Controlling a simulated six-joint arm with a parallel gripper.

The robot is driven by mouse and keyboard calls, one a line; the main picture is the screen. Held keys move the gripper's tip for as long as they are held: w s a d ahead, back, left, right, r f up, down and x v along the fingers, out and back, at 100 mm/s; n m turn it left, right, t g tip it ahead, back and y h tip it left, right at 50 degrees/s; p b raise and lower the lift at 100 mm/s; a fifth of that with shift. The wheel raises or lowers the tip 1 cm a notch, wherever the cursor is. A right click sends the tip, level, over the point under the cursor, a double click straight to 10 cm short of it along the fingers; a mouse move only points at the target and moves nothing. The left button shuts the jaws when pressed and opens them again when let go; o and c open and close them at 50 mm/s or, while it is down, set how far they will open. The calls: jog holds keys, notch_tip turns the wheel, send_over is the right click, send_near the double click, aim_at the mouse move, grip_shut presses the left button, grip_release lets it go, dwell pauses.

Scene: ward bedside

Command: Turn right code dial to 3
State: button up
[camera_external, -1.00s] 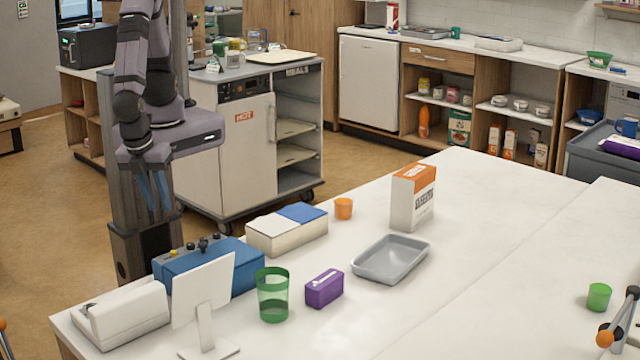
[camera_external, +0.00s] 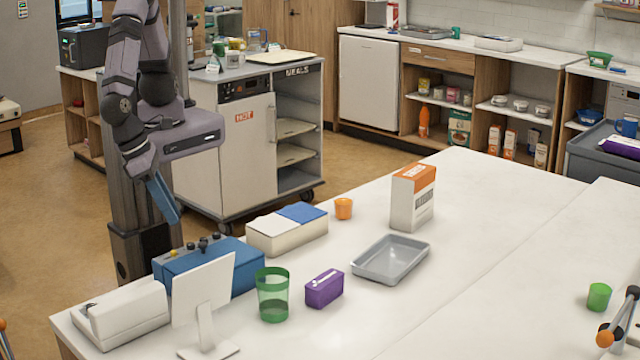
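A blue box (camera_external: 215,268) sits at the near left of the white table, partly hidden by a white panel on a stand. Several small knobs (camera_external: 203,245) line its far edge, one yellow and the others dark or blue. They may be the code dials; which is the right one and any numbers are too small to tell. My gripper (camera_external: 168,205), with blue fingers, hangs tilted above and behind the knobs, apart from them. The fingers overlap in this view, so their opening is unclear. I see nothing held.
The white panel (camera_external: 203,290), a white device (camera_external: 122,315), a green cup (camera_external: 272,295) and a purple box (camera_external: 324,288) stand near the blue box. A white box with a blue lid part (camera_external: 287,232) is just right of it.

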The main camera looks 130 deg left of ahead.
aim_at(189, 244)
jog(key=shift+p+x, duration=0.3)
jog(key=shift+x, duration=3.35)
grip_shut()
